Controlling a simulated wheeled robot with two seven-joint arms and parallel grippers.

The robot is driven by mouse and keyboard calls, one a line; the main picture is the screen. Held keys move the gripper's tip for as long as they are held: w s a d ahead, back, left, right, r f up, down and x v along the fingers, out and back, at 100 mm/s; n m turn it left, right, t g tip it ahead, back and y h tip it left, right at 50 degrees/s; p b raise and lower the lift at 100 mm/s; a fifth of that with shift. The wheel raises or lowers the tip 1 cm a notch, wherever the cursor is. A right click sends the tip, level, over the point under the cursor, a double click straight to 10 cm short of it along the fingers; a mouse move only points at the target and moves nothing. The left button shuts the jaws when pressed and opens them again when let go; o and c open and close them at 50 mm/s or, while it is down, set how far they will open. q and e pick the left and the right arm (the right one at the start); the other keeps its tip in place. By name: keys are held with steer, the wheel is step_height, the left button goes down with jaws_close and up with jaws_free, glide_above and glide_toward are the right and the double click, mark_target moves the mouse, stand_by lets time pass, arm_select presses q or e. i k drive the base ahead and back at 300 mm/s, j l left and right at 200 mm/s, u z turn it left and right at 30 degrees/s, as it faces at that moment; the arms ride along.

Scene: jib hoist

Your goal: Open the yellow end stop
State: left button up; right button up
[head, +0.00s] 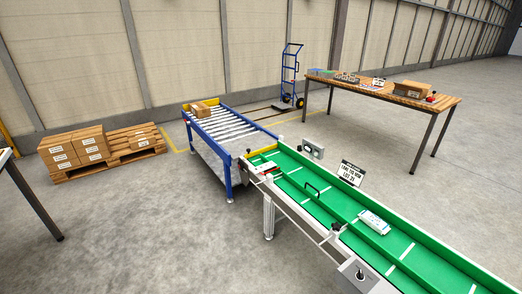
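Neither of my grippers is in the head view. Two yellow parts show. A yellow bar (262,150) lies across the far end of the green belt conveyor (404,250), beside the blue-framed roller conveyor (229,172). A yellow plate (212,101) stands at the roller conveyor's far end, behind a small cardboard box (200,110). I cannot tell which of the two is the end stop, or whether either is open. A white package (374,222) lies on the green belt.
A sign (352,173) and a grey box (313,147) stand along the belt's far side. A pallet with cartons (92,146) is at left. A wooden table (440,103) with items and a blue hand truck (291,75) are behind. Open floor lies left of the belt.

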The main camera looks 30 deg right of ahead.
mark_target(253, 153)
steer(key=i+z, duration=0.1)
steer(key=z, duration=1)
